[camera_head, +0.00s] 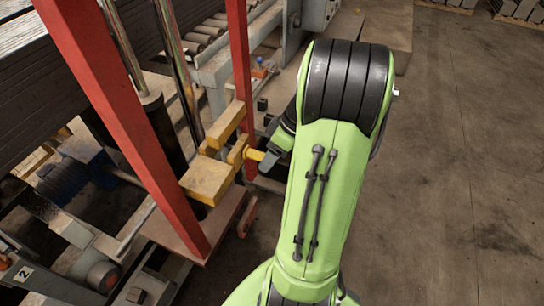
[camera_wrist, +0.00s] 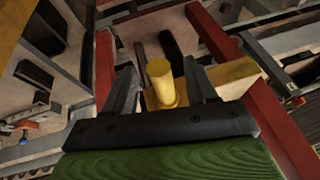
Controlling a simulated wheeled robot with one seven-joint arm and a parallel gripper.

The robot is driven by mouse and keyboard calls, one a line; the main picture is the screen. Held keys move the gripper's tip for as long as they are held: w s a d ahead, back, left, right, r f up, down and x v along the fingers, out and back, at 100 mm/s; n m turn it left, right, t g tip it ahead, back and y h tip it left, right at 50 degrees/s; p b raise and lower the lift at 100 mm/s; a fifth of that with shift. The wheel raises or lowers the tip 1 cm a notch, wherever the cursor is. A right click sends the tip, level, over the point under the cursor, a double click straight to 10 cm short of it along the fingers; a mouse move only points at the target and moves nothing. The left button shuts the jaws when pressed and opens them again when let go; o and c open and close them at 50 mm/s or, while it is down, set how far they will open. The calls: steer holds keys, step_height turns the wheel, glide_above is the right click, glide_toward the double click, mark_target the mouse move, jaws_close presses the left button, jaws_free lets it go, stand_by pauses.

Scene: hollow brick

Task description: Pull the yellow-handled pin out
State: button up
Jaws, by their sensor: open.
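The yellow-handled pin shows as a short yellow cylinder (camera_head: 254,154) in the head view, pointing right from the yellow blocks (camera_head: 207,181) by the red posts. In the wrist view the yellow handle (camera_wrist: 160,80) stands between the two dark fingers of my gripper (camera_wrist: 159,66). The fingers are apart, one on each side of the handle, with visible gaps. In the head view my gripper (camera_head: 267,158) is at the handle's right end, partly hidden by my arm. The pin's shaft is hidden in the yellow block (camera_wrist: 232,76).
A thick red post (camera_head: 115,115) and a thinner red post (camera_head: 240,60) stand close around the yellow blocks. Shiny metal rods (camera_head: 175,65) rise to the left. Rollers and a grey frame (camera_head: 215,75) lie behind. Open concrete floor (camera_head: 460,180) is on the right.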

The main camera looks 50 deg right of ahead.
jaws_close()
steer(key=s+d, duration=0.2)
steer(key=s, duration=0.4)
steer(key=s+d+b, duration=0.1)
steer(key=s+d, duration=0.1)
steer(key=s, duration=0.5)
steer(key=shift+d+b, duration=0.3)
steer(key=shift+d, duration=0.05)
stand_by(1.8)
steer(key=shift+s, duration=0.15)
steer(key=s, duration=0.2)
steer(key=s+d, duration=0.1)
steer(key=shift+s+d, duration=0.15)
steer(key=shift+s, duration=0.2)
